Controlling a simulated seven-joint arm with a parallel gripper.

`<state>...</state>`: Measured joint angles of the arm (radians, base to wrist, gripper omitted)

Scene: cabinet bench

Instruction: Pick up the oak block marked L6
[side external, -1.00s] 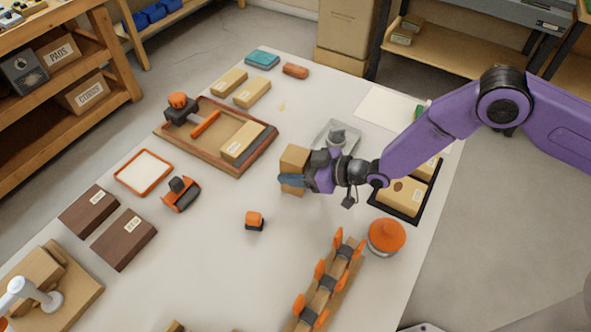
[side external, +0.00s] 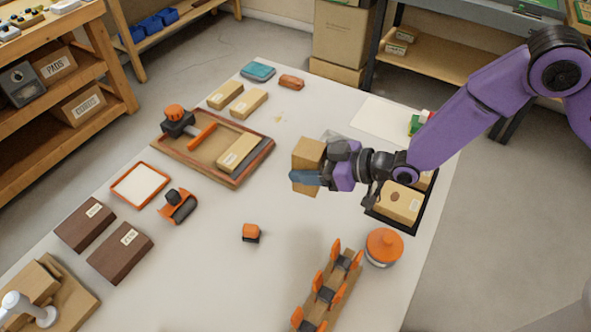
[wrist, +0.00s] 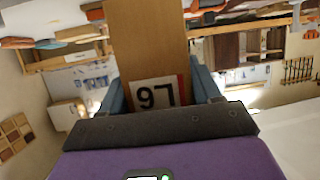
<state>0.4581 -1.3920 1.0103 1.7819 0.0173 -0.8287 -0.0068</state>
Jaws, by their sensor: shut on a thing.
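An oak block (side external: 308,153) is held upright in my gripper (side external: 306,178), above the right side of the table. In the wrist view the block (wrist: 147,40) stands between the two blue fingers of my gripper (wrist: 158,92), which touch its sides. A white label (wrist: 155,93) on it reads L6, upside down in that view. My gripper is shut on the block. The block's lower end appears clear of the table.
A wooden tray (side external: 200,172) with an oak block and a clamp lies left of my gripper. A black tray (side external: 412,226) with oak blocks and an orange-topped container (side external: 384,246) are at the right. A rack with orange clips (side external: 322,292) is in front. The table's middle is mostly clear.

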